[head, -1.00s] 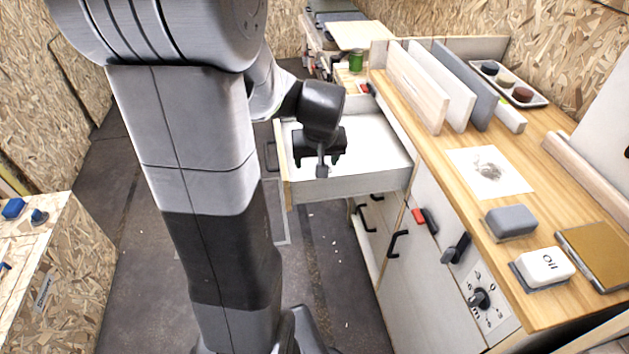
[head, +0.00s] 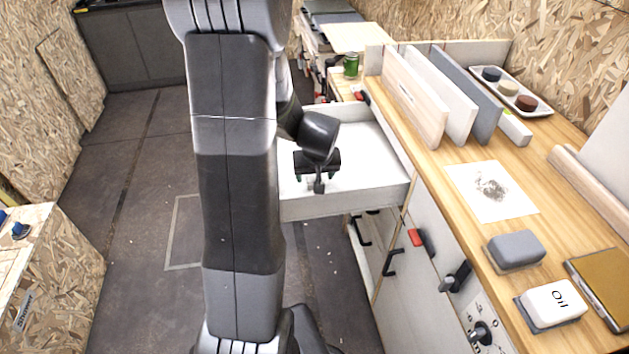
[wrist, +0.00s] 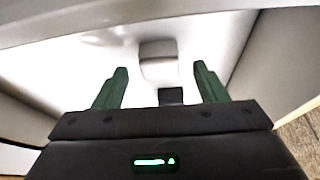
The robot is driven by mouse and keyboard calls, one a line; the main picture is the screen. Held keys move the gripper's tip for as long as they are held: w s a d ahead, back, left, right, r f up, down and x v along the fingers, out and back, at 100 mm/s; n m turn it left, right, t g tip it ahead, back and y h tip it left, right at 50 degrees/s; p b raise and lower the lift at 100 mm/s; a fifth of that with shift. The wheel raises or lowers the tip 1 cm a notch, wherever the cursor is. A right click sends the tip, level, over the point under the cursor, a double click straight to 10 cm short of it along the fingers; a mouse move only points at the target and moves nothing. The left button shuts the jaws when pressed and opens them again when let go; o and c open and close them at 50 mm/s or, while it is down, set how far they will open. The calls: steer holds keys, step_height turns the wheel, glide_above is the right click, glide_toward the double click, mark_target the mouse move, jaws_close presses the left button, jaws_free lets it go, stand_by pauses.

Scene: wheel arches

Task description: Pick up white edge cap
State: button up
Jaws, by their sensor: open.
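A small pale block, which looks like the white edge cap (wrist: 158,66), lies on the white floor of the open drawer (head: 345,204) in the wrist view. It is ahead of my gripper, between the lines of the two fingers, with no visible contact. In the head view my gripper (head: 318,176) is over the drawer and hides the cap. The green fingers of my gripper (wrist: 160,75) are apart with nothing held between them. A small dark square (wrist: 171,96) shows between the finger bases and the cap; I cannot tell what it is.
The drawer walls enclose the space around my gripper. The wooden counter (head: 460,235) on the right holds upright boards (head: 415,97), a grey block (head: 515,250), an Oil-labelled block (head: 553,303) and a tray of small pots (head: 540,106). A green can (head: 351,65) stands behind the drawer.

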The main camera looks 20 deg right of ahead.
steer(key=shift+x, duration=1.25)
steer(key=shift+c, duration=0.3)
steer(key=c, duration=1)
steer(key=shift+r, duration=0.1)
